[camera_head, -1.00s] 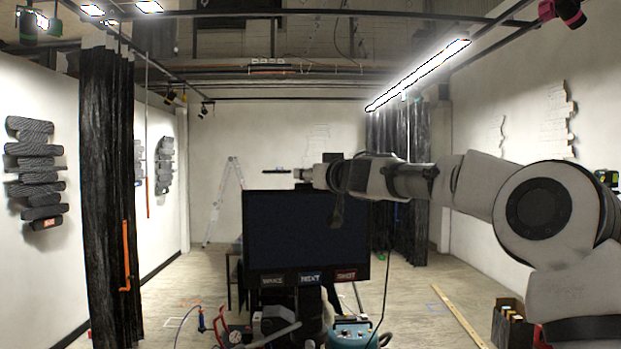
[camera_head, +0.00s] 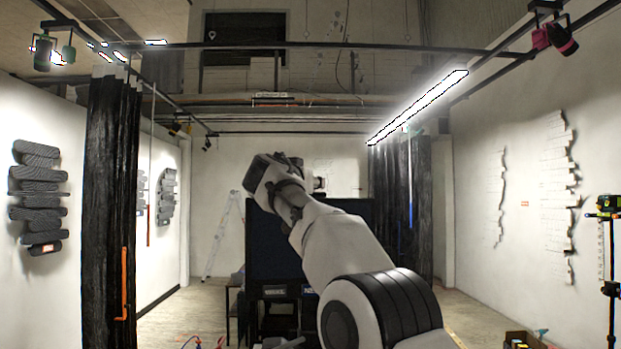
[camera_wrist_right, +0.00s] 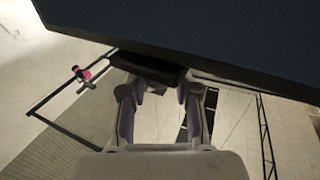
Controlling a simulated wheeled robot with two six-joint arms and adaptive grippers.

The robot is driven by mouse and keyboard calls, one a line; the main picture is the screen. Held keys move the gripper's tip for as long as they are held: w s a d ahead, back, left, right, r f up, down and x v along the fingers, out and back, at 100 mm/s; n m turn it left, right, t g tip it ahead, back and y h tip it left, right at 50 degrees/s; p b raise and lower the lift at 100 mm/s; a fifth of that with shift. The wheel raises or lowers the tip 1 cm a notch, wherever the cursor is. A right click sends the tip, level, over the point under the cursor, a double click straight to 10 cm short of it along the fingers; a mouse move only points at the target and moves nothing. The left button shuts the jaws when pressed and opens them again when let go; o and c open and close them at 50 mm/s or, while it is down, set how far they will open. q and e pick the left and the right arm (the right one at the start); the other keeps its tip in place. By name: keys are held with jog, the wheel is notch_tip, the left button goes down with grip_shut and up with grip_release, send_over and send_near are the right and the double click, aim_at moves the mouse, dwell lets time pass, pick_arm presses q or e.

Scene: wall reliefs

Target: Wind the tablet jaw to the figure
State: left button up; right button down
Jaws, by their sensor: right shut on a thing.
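In the right wrist view my right gripper (camera_wrist_right: 158,85) has its two fingers closed in on a dark block (camera_wrist_right: 150,66). The block sits at the edge of a large dark flat panel (camera_wrist_right: 230,40) that fills the top of that view. I take the block for the tablet jaw, but its shape is mostly hidden. No figure or mark is readable on it. In the head view my right arm reaches across a dark screen (camera_head: 262,245) with labels along its lower edge and covers much of it. The right fingers are hidden there.
A black curtain (camera_head: 108,200) hangs at the left, with another at the back right. Layered wall reliefs (camera_head: 40,200) hang on the left and right walls. A stepladder (camera_head: 222,235) leans at the back. A yellow-and-black stand (camera_head: 609,215) is at the far right.

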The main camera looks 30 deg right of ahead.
jog(key=m+g+h+p, duration=0.1)
jog(key=g+p, duration=0.1)
jog(key=shift+w+r+m+p, duration=0.1)
jog(key=shift+m+p, duration=0.2)
jog(key=shift+p, duration=0.05)
jog(key=shift+f+m+g+h+p, duration=0.25)
jog(key=shift+m+g+h+p, duration=0.2)
jog(key=shift+g, duration=0.35)
jog(key=shift+d+f, duration=0.1)
jog(key=c, duration=0.8)
grip_release()
jog(key=shift+w+d+f, duration=0.1)
jog(key=shift+w+d, duration=0.1)
jog(key=shift+d, duration=0.15)
jog(key=shift+s+a+r, duration=0.2)
jog(key=shift+a, duration=0.3)
jog(key=v, duration=1)
jog(key=shift+s+a+f, duration=0.2)
jog(key=shift+a+f, duration=0.1)
